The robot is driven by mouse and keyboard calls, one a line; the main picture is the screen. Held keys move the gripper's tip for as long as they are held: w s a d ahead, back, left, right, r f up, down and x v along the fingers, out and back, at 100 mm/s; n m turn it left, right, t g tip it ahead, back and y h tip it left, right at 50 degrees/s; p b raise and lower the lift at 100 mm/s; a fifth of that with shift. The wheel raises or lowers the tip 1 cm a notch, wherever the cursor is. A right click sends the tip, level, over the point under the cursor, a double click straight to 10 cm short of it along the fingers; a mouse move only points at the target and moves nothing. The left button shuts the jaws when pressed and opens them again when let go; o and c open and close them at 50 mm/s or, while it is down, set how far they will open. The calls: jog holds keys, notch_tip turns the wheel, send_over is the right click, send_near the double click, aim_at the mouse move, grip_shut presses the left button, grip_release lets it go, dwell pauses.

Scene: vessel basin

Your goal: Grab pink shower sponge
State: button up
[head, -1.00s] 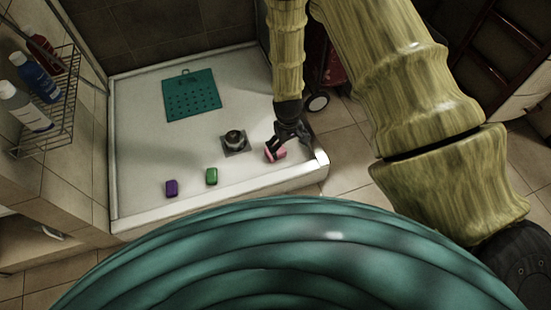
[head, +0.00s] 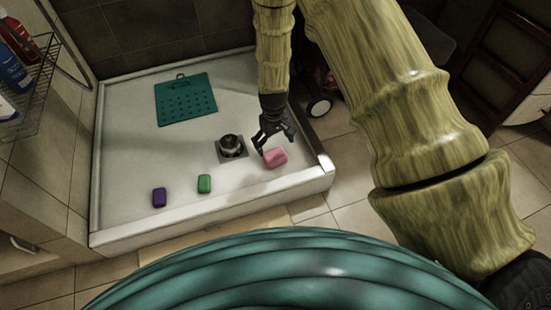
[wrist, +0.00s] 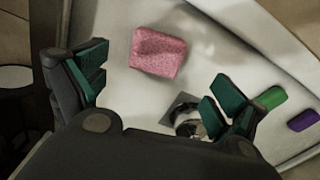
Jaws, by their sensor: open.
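The pink sponge (head: 275,158) lies on the white shower basin (head: 120,213) near its front right corner. In the wrist view the sponge (wrist: 158,52) is a speckled pink block beyond the fingertips, nearer the left finger. My gripper (head: 272,143) is open and empty, just behind the sponge in the head view. In the wrist view the two green-padded fingers of my gripper (wrist: 160,90) are spread wide apart with nothing between them. I cannot tell the exact height of the fingertips above the basin.
A metal drain piece (head: 231,146) sits close to the left of my gripper. A green block (head: 204,184) and a purple block (head: 159,197) lie farther left. A teal perforated mat (head: 186,99) lies at the back. The basin has a raised front rim; bottles stand on a wire rack (head: 30,95).

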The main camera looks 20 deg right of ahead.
aim_at(275, 155)
notch_tip(275, 155, down, 3)
jog(key=shift+f+b, duration=0.1)
jog(key=shift+b, duration=0.4)
jog(key=shift+d+f+b, duration=0.15)
jog(key=shift+f+b, duration=0.85)
jog(key=shift+f, duration=0.3)
jog(key=shift+d+f+b, duration=0.1)
jog(key=shift+f+b, duration=0.9)
jog(key=shift+f, duration=0.25)
jog(key=shift+r, duration=0.1)
jog(key=c, duration=0.8)
